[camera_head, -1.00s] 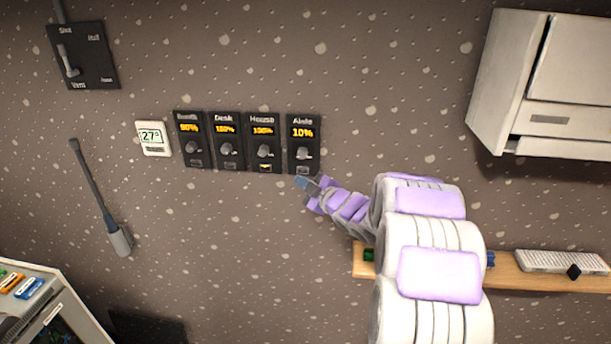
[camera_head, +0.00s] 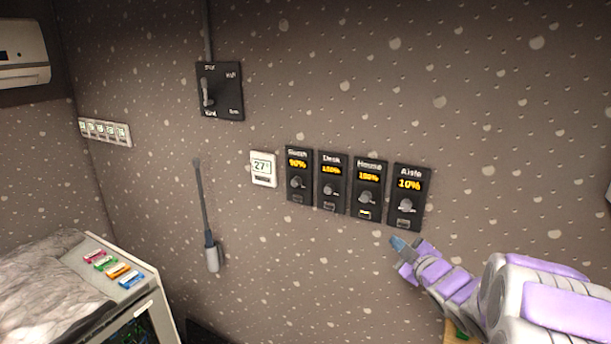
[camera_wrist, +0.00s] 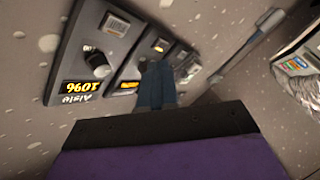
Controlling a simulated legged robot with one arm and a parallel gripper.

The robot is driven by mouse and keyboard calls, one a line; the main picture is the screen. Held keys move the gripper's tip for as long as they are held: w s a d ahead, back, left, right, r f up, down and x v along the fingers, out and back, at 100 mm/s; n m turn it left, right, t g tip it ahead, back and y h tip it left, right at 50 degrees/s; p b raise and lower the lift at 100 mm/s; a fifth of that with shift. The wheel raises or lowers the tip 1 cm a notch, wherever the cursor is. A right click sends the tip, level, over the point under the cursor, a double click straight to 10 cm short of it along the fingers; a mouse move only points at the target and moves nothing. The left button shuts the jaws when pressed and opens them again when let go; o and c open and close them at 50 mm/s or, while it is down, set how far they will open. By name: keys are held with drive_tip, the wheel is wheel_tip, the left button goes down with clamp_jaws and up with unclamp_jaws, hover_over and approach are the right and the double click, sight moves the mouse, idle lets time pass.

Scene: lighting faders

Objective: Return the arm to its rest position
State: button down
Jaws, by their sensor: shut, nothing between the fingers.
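My gripper (camera_head: 397,243) is shut and empty, at the end of my purple and white arm. In the head view it points up and left, just below the Aisle fader (camera_head: 407,198), which reads 10%. I cannot tell if it touches the wall. In the wrist view its closed blue-grey fingertips (camera_wrist: 157,84) stand in front of the row of faders, with the Aisle fader (camera_wrist: 85,62) at the left. The House fader (camera_head: 368,189) and Desk fader (camera_head: 331,182) show readings that look like 100%. The leftmost fader (camera_head: 298,176) reads about 90%.
A black lever switch (camera_head: 220,91) is above. A console (camera_head: 145,276) with coloured buttons stands at the lower left.

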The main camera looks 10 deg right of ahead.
drive_tip(key=s+a+f+m+g+h+b, duration=0.2)
drive_tip(key=s+f+m+g+h+b, duration=0.25)
drive_tip(key=s, duration=0.45)
drive_tip(key=s+a+f+m+g+h+b, duration=0.25)
drive_tip(key=s+f+m+g, duration=0.2)
drive_tip(key=s+f, duration=0.4)
drive_tip(key=s+a+f+m+g+y+b, duration=0.1)
drive_tip(key=s+a+f+g+b, duration=0.1)
drive_tip(key=s, duration=0.7)
drive_tip(key=s+a+f+m+g+y+b, duration=0.1)
drive_tip(key=s+a+f+g, duration=0.1)
drive_tip(key=s+a+g, duration=0.2)
drive_tip(key=s+a+f+g+y+b, duration=0.2)
drive_tip(key=s+a, duration=0.5)
drive_tip(key=s, duration=0.9)
drive_tip(key=shift+s+a+f+m+g+b, duration=0.15)
drive_tip(key=shift+a+f+m+g+b, duration=0.3)
drive_tip(key=shift+g, duration=0.25)
drive_tip(key=shift+d, duration=0.2)
